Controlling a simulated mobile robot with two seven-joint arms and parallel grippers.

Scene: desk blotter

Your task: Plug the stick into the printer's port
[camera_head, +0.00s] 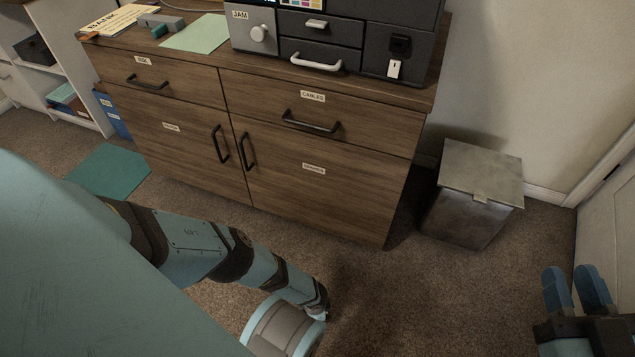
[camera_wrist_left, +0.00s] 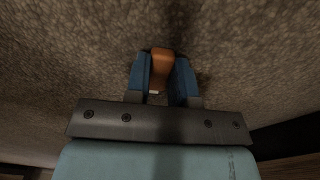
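The dark grey printer (camera_head: 372,50) stands on the wooden cabinet at the top of the head view. A black port-like socket (camera_head: 400,44) is on its front right, with a small white piece below it. My left gripper (camera_wrist_left: 160,66) is shut on an orange piece (camera_wrist_left: 161,64), seemingly the stick, over the carpet in the left wrist view. A small pale bit shows at the orange piece's near end. In the head view my left arm reaches down to the floor area, and its fingers are hidden. My right gripper (camera_head: 572,274) is open and empty at the lower right.
The wooden cabinet (camera_head: 330,185) has several drawers and doors with black handles. A grey metal bin (camera_head: 470,205) stands to its right. A green sheet (camera_head: 197,33) and papers lie on the cabinet top. Carpet (camera_head: 410,295) is clear in front.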

